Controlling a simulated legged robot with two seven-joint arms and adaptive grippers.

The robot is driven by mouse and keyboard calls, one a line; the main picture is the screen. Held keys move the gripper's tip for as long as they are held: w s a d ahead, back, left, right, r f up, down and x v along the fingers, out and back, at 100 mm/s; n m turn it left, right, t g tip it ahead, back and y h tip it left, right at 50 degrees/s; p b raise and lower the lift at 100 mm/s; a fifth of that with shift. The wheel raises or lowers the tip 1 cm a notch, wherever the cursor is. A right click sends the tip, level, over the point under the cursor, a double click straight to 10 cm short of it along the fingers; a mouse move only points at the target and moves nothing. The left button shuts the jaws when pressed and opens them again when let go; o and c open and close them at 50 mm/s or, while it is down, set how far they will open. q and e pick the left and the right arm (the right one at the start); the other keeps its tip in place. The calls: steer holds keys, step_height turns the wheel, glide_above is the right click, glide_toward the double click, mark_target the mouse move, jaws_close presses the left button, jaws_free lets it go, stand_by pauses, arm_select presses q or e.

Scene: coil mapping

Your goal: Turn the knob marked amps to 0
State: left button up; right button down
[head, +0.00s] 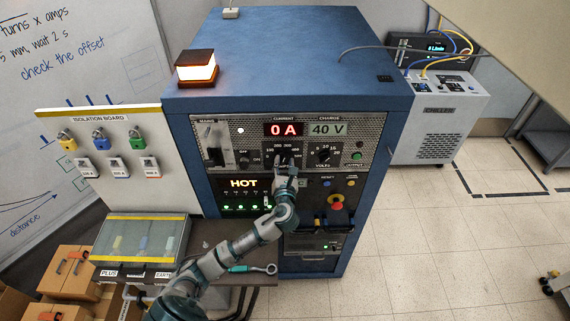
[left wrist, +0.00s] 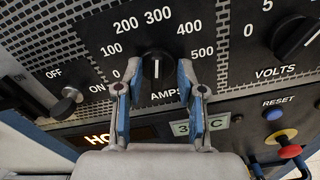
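The amps knob (left wrist: 157,66) is a black dial on the grey front panel, with numbers from 0 to 500 around it. Its white line stands upright, pointing between 200 and 300. My left gripper (left wrist: 158,80) has its blue-padded fingers on either side of the knob, with small gaps showing; it is open. In the head view the left gripper (head: 286,171) reaches up to the panel and partly covers the knob and its label. The current display (head: 283,129) reads 0 A. My right gripper is not in view.
The volts knob (head: 323,154) is right of the amps knob, and the OFF/ON switch (left wrist: 67,102) is left. Below are a lit HOT display (head: 244,183) and a red-and-yellow button (head: 336,202). A bench with a covered box (head: 140,240) stands at lower left.

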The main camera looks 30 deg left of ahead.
arm_select(q)
steer(key=shift+a, duration=0.25)
steer(key=shift+a+f, duration=0.15)
steer(key=shift+a, duration=0.15)
steer(key=c, duration=0.7)
jaws_close()
steer(key=shift+w+d, duration=0.1)
steer(key=shift+d, duration=0.25)
steer(key=shift+n, duration=0.3)
steer(key=n, duration=0.5)
steer(key=shift+r, duration=0.25)
steer(key=n, duration=1)
steer(key=shift+a+f+b, duration=0.15)
steer(key=shift+a+b, duration=0.05)
steer(key=shift+b, duration=0.1)
steer(key=n, duration=0.4)
steer(key=shift+s+f+b, duration=0.15)
steer(key=shift+s+b, duration=0.05)
steer(key=shift+b, duration=0.2)
steer(key=shift+f+n, duration=0.1)
steer(key=shift+n, duration=0.9)
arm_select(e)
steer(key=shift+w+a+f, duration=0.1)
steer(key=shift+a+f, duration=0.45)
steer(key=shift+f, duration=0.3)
arm_select(q)
steer(key=shift+f, duration=0.1)
